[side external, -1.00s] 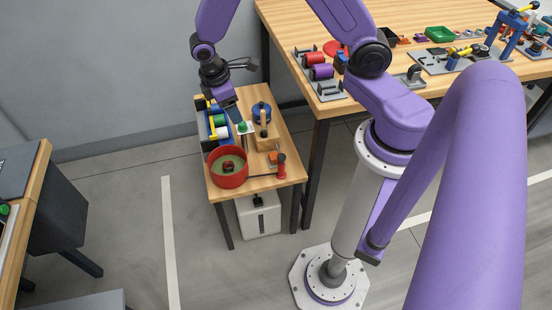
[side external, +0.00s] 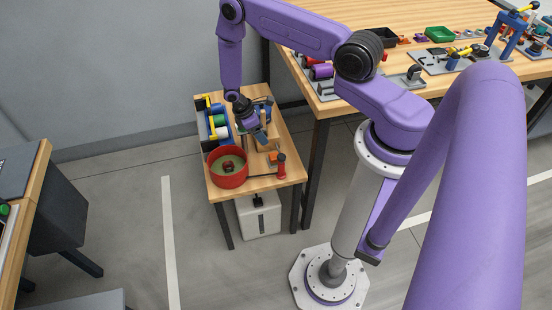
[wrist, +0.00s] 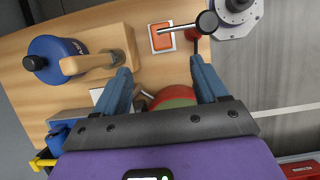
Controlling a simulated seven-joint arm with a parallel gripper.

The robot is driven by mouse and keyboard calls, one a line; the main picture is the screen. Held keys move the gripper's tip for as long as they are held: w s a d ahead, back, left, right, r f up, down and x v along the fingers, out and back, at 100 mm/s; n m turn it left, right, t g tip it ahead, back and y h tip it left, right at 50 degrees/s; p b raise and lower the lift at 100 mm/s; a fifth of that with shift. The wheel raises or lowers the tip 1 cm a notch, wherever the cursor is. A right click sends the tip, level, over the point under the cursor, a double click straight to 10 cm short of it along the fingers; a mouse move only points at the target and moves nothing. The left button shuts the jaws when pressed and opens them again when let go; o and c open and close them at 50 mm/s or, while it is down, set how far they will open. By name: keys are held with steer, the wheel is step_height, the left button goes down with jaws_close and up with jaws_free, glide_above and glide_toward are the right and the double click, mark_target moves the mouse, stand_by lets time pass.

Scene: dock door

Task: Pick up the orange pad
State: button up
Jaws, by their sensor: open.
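The orange pad (wrist: 160,45) lies on the small wooden table in the wrist view, ahead of my fingertips, with a grey rod crossing over it. In the side external view the pad (side external: 273,157) is a small orange patch to the right of the red pot. My gripper (wrist: 160,67) is open, with nothing held between its two blue fingers. In the side external view my gripper (side external: 262,130) is over the table, behind the pad. The exact height above the table is unclear.
A red post (side external: 281,172) stands close beside the pad. A red pot (side external: 228,181) is to the left. A wooden block with a handle (wrist: 115,45) and a blue lidded pot (wrist: 57,60) are left of the pad. The blue rack (side external: 207,141) holds coloured rolls.

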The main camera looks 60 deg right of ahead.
glide_above(275, 156)
steer(key=w+a, duration=0.1)
steer(key=w, duration=0.1)
steer(key=f, duration=0.8)
steer(key=shift+s+f, duration=0.2)
steer(key=shift+s, duration=0.05)
steer(key=shift+a+x, duration=0.2)
steer(key=shift+x, duration=2.45)
steer(key=c, duration=1.1)
